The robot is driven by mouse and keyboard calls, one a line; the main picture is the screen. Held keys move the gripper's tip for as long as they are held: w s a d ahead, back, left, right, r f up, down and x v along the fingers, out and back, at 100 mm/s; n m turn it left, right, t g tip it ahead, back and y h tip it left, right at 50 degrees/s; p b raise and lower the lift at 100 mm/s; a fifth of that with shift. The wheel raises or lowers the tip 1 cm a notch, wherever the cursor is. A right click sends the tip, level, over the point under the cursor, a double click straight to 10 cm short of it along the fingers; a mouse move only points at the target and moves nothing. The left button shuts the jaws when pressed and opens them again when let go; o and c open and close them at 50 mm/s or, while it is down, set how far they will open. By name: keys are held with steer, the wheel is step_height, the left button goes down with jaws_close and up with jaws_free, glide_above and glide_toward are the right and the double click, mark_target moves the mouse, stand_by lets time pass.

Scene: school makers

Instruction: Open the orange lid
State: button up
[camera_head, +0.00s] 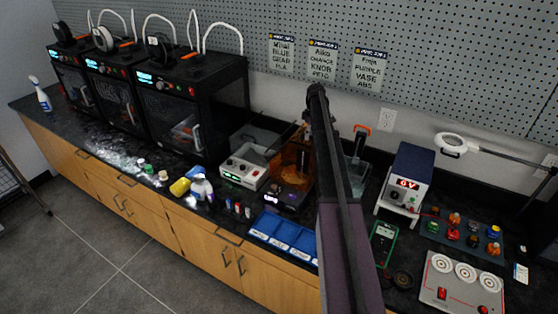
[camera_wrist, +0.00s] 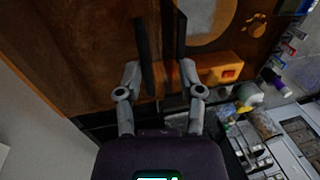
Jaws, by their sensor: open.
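The orange lid (camera_head: 287,157) is a see-through amber-brown cover on a dark machine on the counter, partly hidden behind my arm in the head view. It looks closed, with the machine's dark base (camera_head: 288,196) below it. In the wrist view, a broad amber-brown surface (camera_wrist: 75,45), which looks like the lid, fills the upper left and middle. My gripper (camera_wrist: 162,38) is open, its two dark fingers apart in front of this surface with nothing seen between them. I cannot tell whether they touch it. In the head view the fingers are not clearly visible.
A white-and-grey device (camera_head: 245,169) stands left of the machine. A blue tray (camera_head: 283,238) lies in front. A power supply (camera_head: 408,175) stands to the right. A pegboard wall (camera_head: 430,60) rises behind. Floor space (camera_head: 90,240) in front of the cabinets is clear.

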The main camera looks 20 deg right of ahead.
steer(key=s+a, duration=1)
steer(key=a, duration=0.3)
step_height(320, 180, up, 14)
steer(key=w+d+p, duration=0.2)
steer(key=p, duration=1.2)
steer(key=s+a+f+m+h+b, duration=0.1)
steer(key=s+a+f+m+b, duration=0.2)
steer(key=s+a+f+b, duration=0.5)
steer(key=s+a+f, duration=0.1)
steer(key=s+a, duration=0.1)
steer(key=a, duration=0.3)
steer(key=shift+s+t+b, duration=0.3)
steer(key=shift+s+b, duration=0.05)
steer(key=s+a+m, duration=0.2)
steer(key=s+a, duration=0.4)
steer(key=s, duration=0.2)
steer(key=s+a+f+m+b, duration=0.1)
steer(key=s+a+m, duration=0.1)
steer(key=s+a, duration=0.4)
steer(key=s, duration=0.3)
steer(key=shift+a+f+m+t+h, duration=0.2)
steer(key=shift+m+t+h, duration=0.1)
steer(key=shift+t+h, duration=0.1)
steer(key=shift+s, duration=0.1)
jaws_close()
